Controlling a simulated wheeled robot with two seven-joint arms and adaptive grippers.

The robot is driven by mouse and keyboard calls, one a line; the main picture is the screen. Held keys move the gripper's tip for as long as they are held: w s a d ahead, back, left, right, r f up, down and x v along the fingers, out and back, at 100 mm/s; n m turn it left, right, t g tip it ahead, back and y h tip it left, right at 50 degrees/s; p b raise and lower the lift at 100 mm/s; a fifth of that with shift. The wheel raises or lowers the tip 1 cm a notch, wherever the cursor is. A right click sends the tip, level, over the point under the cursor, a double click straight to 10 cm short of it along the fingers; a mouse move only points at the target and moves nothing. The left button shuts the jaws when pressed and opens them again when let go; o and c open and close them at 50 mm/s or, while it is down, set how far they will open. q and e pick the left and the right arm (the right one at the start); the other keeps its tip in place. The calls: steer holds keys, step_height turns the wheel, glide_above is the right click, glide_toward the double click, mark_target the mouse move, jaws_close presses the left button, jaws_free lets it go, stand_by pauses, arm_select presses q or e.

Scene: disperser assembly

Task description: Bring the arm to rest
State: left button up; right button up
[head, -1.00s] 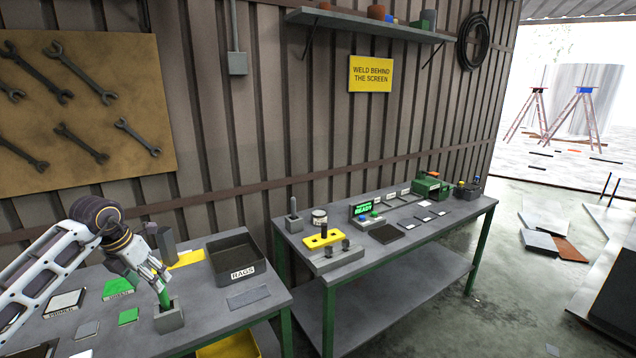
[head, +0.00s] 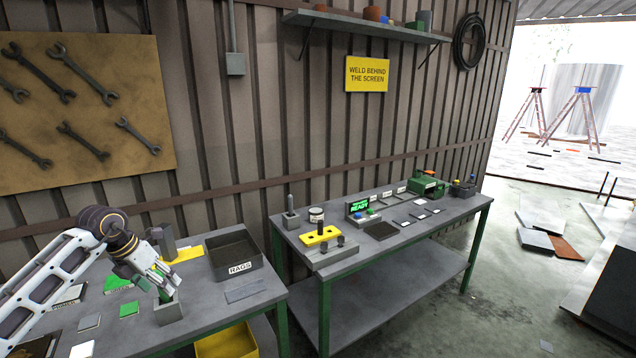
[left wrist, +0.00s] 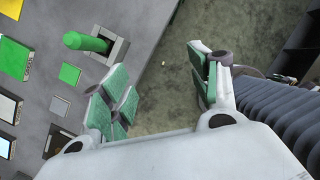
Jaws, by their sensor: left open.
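My left gripper (head: 162,282) hangs over the left table (head: 235,310) in the head view and partly covers a green rod (head: 166,297). The rod stands in a grey block holder (head: 168,313). In the left wrist view my left gripper (left wrist: 160,88) is open with nothing between its green-padded fingers. There the green rod (left wrist: 86,42) stands in its holder (left wrist: 116,50), outside the fingers and apart from them. My right gripper is in neither view.
A dark bin marked RAGS (head: 234,258) and a grey upright block (head: 167,243) stand near the arm. The right table (head: 400,240) holds a yellow fixture (head: 320,236) and a lit display (head: 360,206). Open floor (head: 500,300) lies to the right.

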arm_select(q)
steer(key=w+d+f+n+t+h, duration=0.2)
steer(key=d+f+n+h, duration=0.25)
steer(key=d+f, duration=0.35)
steer(key=w+d+f+n+t+h, duration=0.25)
steer(key=d+f+h, duration=0.25)
steer(key=f, duration=0.6)
steer(key=s+a+f+n+t+y, duration=0.2)
steer(key=s+f+n+y, duration=0.15)
steer(key=f+n, duration=0.65)
steer(key=s+a+f+n+t+y, duration=0.2)
steer(key=s+f+n+t, duration=0.3)
steer(key=f, duration=1)
steer(key=s+f+n+g+y, duration=0.5)
steer(key=s+f+n+g, duration=0.3)
steer(key=s+f, duration=1.2)
steer(key=s+d+f+n+g, duration=0.2)
steer(key=s+f, duration=0.1)
steer(key=s, duration=0.7)
steer(key=s+d+f+n+g, duration=0.1)
steer(key=s+d+f+n, duration=0.1)
steer(key=s, duration=0.7)
steer(key=s+d+f+n+g+y, duration=0.1)
steer(key=s+f, duration=0.4)
steer(key=s, duration=0.5)
steer(key=shift+s+d+n+g, duration=0.35)
steer(key=shift+d+n+g, duration=0.3)
steer(key=shift+g, duration=0.2)
